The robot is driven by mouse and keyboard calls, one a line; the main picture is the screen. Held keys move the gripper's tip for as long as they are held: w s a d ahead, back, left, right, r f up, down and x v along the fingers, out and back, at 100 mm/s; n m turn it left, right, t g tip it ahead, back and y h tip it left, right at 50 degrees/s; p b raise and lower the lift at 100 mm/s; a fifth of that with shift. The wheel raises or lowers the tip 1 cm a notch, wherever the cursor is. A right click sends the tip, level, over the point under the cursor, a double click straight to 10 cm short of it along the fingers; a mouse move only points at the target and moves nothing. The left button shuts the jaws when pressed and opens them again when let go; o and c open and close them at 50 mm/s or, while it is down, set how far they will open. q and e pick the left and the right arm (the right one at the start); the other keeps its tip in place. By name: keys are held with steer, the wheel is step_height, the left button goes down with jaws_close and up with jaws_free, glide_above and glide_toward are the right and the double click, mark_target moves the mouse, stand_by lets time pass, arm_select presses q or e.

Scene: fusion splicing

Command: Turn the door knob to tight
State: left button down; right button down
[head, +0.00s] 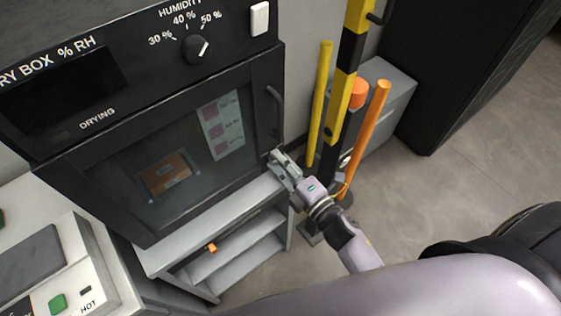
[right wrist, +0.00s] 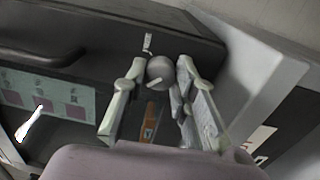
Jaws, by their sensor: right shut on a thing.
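The door knob (right wrist: 159,69) is a round grey knob at the corner of the dark door in the right wrist view. It carries a short pale mark on its lower side. A small white label (right wrist: 147,43) sits on the panel just above it. My right gripper (head: 281,162) is at the lower right corner of the dry box door (head: 110,165) in the head view and hides the knob there. In the right wrist view its fingers stand on both sides of the knob, shut on it. The door is closed against the box. My left gripper is not in view.
A door handle (head: 275,112) rises above my right gripper. Yellow (head: 319,105) and orange (head: 364,135) posts and a striped pole (head: 347,80) stand close to its right. A grey shelf unit (head: 240,262) is below the door. A white device (head: 75,270) sits lower left.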

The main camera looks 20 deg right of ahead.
steer(key=c, duration=1.3)
jaws_free()
steer(key=v, duration=1.2)
